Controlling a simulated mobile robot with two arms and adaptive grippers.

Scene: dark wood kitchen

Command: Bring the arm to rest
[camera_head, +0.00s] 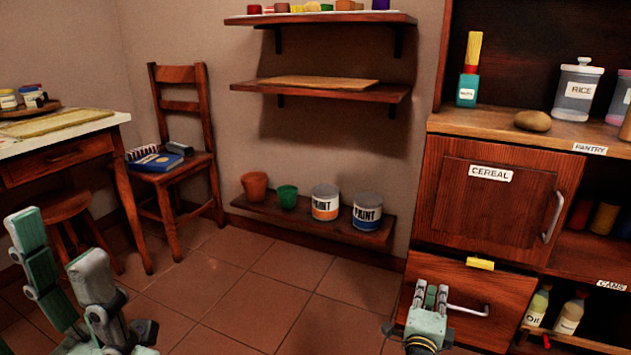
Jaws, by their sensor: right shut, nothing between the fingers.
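My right gripper (431,290) is in the lower right part of the head view, with its fingers pointing up and together. It is shut and empty. It appears in front of the lower wooden drawer (512,296), left of the drawer's metal handle (468,310); I cannot tell whether they touch. My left gripper (58,262) is close to the camera at the lower left. Its green and grey fingers stand apart, with nothing seen between them. The lower parts of both arms are cut off by the picture's bottom edge.
A cabinet with a cereal door (496,214) stands on the right. A low shelf (300,222) holds pots and paint cans. The tiled floor (270,290) between is clear.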

